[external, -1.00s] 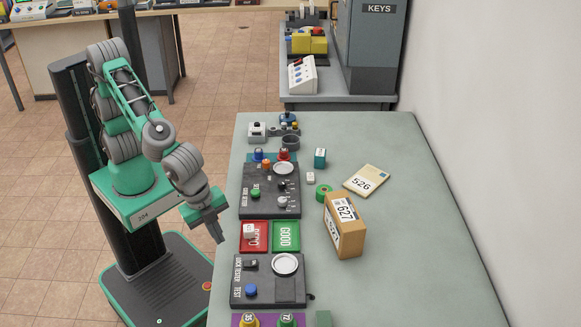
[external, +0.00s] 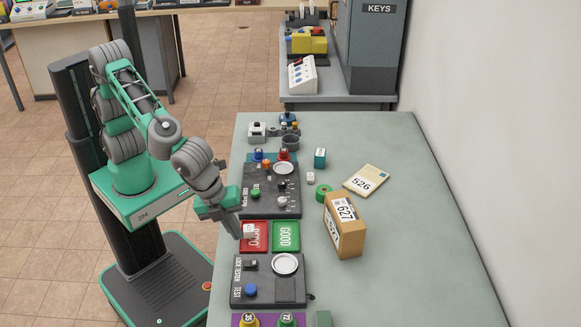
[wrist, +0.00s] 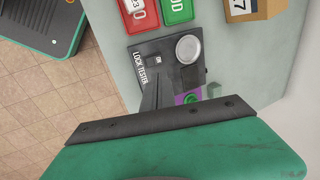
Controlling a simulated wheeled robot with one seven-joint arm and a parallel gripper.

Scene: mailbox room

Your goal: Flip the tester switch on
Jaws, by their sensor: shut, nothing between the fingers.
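The lock tester (external: 272,293) is a dark panel near the front of the bench, with a pale round disc (external: 285,264) and a blue button (external: 250,289). Its small black switch (external: 250,264) sits at the panel's upper left. In the wrist view the LOCK TESTER panel (wrist: 167,51) shows an ON mark at its upper left; which way the switch is set is too small to tell. My gripper (external: 238,234) is shut and empty, above the bench's left edge by the red tray, beyond the tester. In the wrist view its fingers (wrist: 155,88) cover part of the panel's lower left.
A red tray (external: 253,244) with a white block (external: 249,231) and a green tray (external: 286,237) lie beyond the tester. Another dark panel (external: 262,205) stands further back. A box marked 627 (external: 344,226) stands to the right. The bench's right side (external: 420,250) is clear.

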